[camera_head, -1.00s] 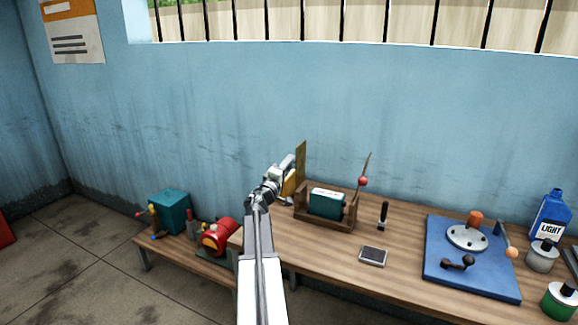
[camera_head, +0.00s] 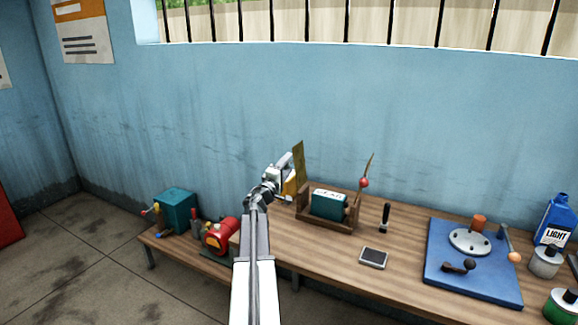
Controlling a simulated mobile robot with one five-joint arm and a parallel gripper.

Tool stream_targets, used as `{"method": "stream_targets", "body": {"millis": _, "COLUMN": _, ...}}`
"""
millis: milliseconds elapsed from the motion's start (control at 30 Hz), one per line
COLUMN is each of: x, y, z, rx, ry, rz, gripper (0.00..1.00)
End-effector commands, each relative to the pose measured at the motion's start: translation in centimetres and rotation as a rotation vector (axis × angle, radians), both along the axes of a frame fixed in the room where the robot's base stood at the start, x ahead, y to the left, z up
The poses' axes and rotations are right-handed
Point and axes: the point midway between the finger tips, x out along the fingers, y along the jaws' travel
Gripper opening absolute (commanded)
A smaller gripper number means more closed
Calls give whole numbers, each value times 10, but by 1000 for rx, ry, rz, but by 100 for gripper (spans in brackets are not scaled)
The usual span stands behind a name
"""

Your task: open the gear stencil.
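A thin upright brownish-yellow plate (camera_head: 299,166) stands at the left end of the wooden holder, near the wall; it may be the gear stencil, but I cannot make out any gear shape. A yellow piece (camera_head: 290,186) shows low beside it. My gripper (camera_head: 285,168) is just left of the plate and overlaps its left edge in the picture. I cannot tell whether it touches the plate. The fingers are too small and turned away to show whether they are open or shut.
The wooden holder (camera_head: 329,223) carries a teal box (camera_head: 327,206) and a stick with a red ball (camera_head: 364,182). A blue board (camera_head: 471,284) with knobs and bottles are at right. A red machine (camera_head: 221,236) and teal box (camera_head: 178,210) sit on the lower bench.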

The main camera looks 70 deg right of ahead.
Motion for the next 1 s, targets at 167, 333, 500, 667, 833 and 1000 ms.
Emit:
{"method": "stream_targets", "body": {"millis": 167, "x": -4, "y": -2, "z": 0, "rx": -1, "ry": 0, "rz": -5, "gripper": 53}}
{"method": "stream_targets", "body": {"millis": 333, "x": -5, "y": 9, "z": -3, "rx": 0, "ry": 0, "rz": -6, "gripper": 53}}
{"method": "stream_targets", "body": {"millis": 500, "x": -2, "y": 39, "z": -10, "rx": -1, "ry": 0, "rz": -4, "gripper": 53}}
{"method": "stream_targets", "body": {"millis": 667, "x": 2, "y": 69, "z": -15, "rx": 0, "ry": -1, "rz": -4, "gripper": 53}}
{"method": "stream_targets", "body": {"millis": 833, "x": 5, "y": 75, "z": -15, "rx": 0, "ry": -1, "rz": -4, "gripper": 53}}
{"method": "stream_targets", "body": {"millis": 1000, "x": 5, "y": 74, "z": -15, "rx": 0, "ry": -1, "rz": -4, "gripper": 53}}
